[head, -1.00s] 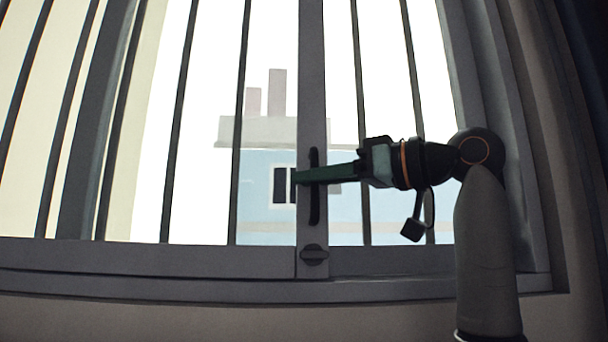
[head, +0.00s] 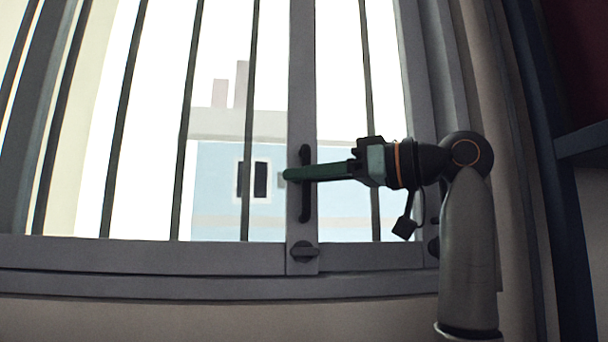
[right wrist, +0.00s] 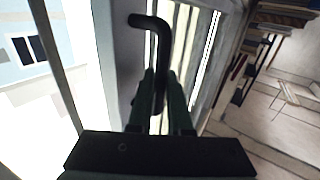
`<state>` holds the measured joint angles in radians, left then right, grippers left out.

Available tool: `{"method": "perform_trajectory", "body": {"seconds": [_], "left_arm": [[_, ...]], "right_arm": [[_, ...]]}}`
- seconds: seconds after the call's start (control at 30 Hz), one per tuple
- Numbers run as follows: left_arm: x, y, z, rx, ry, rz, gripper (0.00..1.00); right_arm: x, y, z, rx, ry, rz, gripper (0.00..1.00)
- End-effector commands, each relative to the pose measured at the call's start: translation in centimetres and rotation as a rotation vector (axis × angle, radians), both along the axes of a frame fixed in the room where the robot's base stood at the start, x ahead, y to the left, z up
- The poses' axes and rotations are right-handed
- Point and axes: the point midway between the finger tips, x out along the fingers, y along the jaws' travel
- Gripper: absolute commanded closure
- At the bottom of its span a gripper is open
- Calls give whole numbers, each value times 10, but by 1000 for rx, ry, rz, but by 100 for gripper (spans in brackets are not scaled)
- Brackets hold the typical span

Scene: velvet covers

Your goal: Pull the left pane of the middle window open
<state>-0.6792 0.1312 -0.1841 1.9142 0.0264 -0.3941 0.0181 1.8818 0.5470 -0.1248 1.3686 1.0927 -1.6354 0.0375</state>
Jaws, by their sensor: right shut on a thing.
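The middle window's left pane (head: 140,255) has a grey frame and dark vertical bars. Its right upright (head: 302,75) carries a dark vertical handle (head: 305,208) and, below it, a small dark knob (head: 304,252). My right gripper (head: 300,174) reaches in from the right with its green fingers level across the handle's upper part. My left gripper is not in view.
A dark shelf unit (head: 565,200) rises at the right. The right wrist view shows a wooden floor (right wrist: 265,135) with furniture, and open floor between. Below the sill is plain wall (head: 200,312).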

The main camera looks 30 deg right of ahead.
Motion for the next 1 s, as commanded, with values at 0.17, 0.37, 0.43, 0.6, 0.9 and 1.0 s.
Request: {"method": "perform_trajectory", "body": {"seconds": [0.17, 0.37, 0.43, 0.6, 0.9, 1.0], "left_arm": [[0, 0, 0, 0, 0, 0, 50], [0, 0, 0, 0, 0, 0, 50], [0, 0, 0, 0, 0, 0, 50], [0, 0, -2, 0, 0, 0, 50], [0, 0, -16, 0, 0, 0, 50], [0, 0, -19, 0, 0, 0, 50]], "right_arm": [[-1, -2, 3, 5, -8, -4, 79], [-1, -1, 2, 3, -4, -2, 70], [0, -1, 1, 2, -3, -1, 70], [-6, -4, 1, 2, -3, -2, 70], [-57, -34, 0, 4, -8, -4, 70], [-75, -45, 0, 4, -7, -4, 70]]}}
